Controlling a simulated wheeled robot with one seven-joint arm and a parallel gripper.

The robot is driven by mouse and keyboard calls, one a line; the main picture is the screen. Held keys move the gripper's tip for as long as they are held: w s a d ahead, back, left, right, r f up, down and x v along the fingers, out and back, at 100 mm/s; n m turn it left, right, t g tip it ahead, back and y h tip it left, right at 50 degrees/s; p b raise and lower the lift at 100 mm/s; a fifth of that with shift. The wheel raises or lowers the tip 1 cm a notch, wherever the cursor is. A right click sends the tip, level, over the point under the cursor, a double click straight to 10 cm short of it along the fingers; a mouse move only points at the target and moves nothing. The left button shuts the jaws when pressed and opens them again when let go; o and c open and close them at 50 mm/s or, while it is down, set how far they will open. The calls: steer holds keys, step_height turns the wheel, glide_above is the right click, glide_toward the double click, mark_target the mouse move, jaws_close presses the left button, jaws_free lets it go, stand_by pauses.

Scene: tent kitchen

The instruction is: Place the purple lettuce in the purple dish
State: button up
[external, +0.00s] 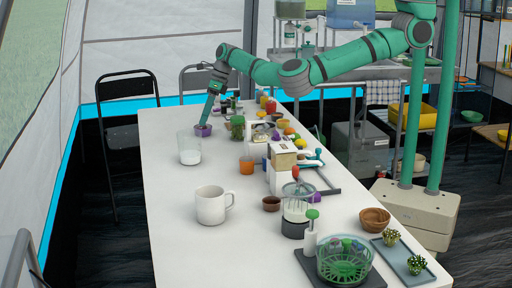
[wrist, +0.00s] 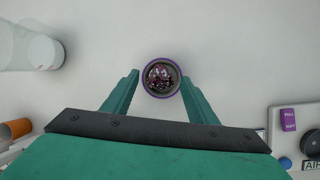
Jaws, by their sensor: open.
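The purple dish (external: 203,131) stands on the white table below my gripper (external: 205,121). In the wrist view the dish's round purple rim (wrist: 146,86) lies between my fingertips. Dark purple leafy stuff, which looks like the purple lettuce (wrist: 161,77), lies inside that rim. My gripper (wrist: 160,80) is open, with one finger on each side of the dish in the picture. I cannot tell whether the fingers touch the dish. Nothing shows held in the fingers.
A clear glass with white contents (external: 190,150) stands just in front of the dish. A white mug (external: 211,206) is nearer. Jars and a toaster-like box (external: 284,165) crowd the table's right side. The table's left side (external: 160,160) is clear.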

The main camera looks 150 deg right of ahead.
step_height(320, 180, up, 7)
stand_by(0.5)
stand_by(0.3)
